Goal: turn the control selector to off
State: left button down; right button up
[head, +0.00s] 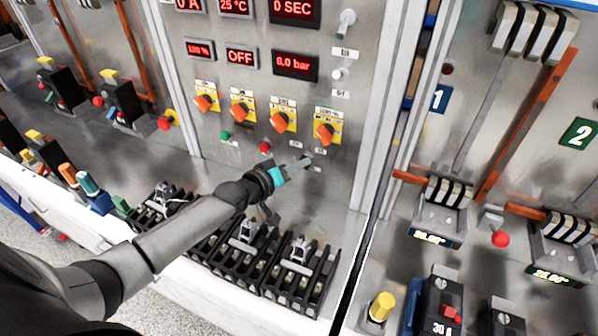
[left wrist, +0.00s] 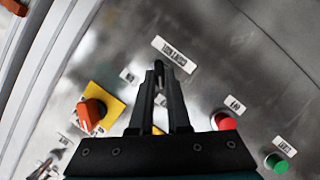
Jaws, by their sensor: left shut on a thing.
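The control selector (left wrist: 159,68) is a small dark knob on the metal panel, below a white plate that reads CONTROL in the left wrist view. It is mostly hidden between my fingertips, so which way it points cannot be told. My left gripper (left wrist: 158,82) is shut on it, with the two dark fingers reaching toward the panel. In the head view my left gripper (head: 298,163) meets the lower right part of the panel, below the rightmost orange rotary switch. My right gripper is in neither view.
Several orange rotary switches (head: 325,133) on yellow plates sit just above my gripper. A red button (head: 265,147) and a green button (head: 225,135) are to its left. Black breaker units (head: 300,262) stand on the bench below my forearm. Displays (head: 240,57) are higher up.

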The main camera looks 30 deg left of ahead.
pick_arm(q)
jog(key=shift+f+b, duration=0.1)
jog(key=shift+b, duration=0.25)
jog(key=shift+n, duration=0.3)
jog(key=c, duration=0.9)
grip_release()
jog(key=shift+p+v, duration=0.8)
jog(key=shift+v, duration=6.85)
jog(key=shift+a+f, duration=0.15)
jog(key=shift+a, duration=0.05)
